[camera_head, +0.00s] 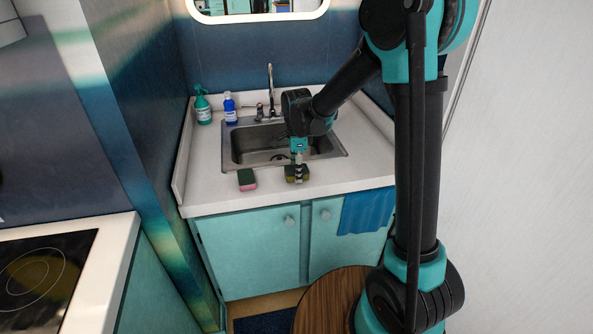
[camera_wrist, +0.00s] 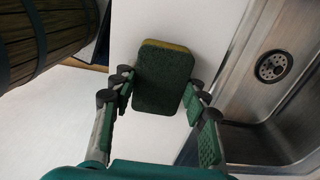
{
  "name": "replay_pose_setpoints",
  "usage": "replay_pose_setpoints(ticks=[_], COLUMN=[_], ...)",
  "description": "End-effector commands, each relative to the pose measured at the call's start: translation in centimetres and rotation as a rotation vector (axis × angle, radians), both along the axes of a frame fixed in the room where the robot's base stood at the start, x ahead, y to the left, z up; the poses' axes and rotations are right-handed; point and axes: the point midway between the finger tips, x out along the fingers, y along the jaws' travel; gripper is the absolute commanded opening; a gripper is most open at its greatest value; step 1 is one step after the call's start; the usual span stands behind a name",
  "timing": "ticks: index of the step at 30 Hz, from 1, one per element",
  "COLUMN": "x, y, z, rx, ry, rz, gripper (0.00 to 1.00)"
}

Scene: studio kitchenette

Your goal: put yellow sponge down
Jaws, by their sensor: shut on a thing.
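The yellow sponge (camera_head: 291,178) has a dark green scouring face and is at the white counter strip in front of the sink. In the wrist view the sponge (camera_wrist: 163,80) shows its green face, with a yellow edge at the top. My gripper (camera_head: 298,172) is shut on it, with one finger on each side; the fingers (camera_wrist: 160,88) also show in the wrist view. I cannot tell whether the sponge touches the counter.
A pink and green sponge (camera_head: 247,180) lies to the left on the counter (camera_head: 215,190). The sink (camera_head: 245,147) is just behind. A green spray bottle (camera_head: 202,106) and a blue bottle (camera_head: 230,108) stand at the back left. A round wooden table (camera_head: 325,300) is below the counter.

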Motion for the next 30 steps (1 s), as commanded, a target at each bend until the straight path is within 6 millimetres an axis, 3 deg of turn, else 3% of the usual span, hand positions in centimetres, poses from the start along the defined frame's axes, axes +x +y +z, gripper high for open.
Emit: replay_pose_setpoints(ticks=[6,7,12,23,30], x=[0.0,0.0,0.0,0.0,-0.1], y=[0.0,0.0,0.0,0.0,0.0], z=[-0.2,-0.3,-0.2,0.2,3.9], rx=[0.000,0.000,0.000,0.000,0.000], ry=[0.000,0.000,0.000,0.000,0.000], rz=[0.000,0.000,0.000,0.000,0.000], gripper=[0.13,0.46,0.65,0.65,0.65])
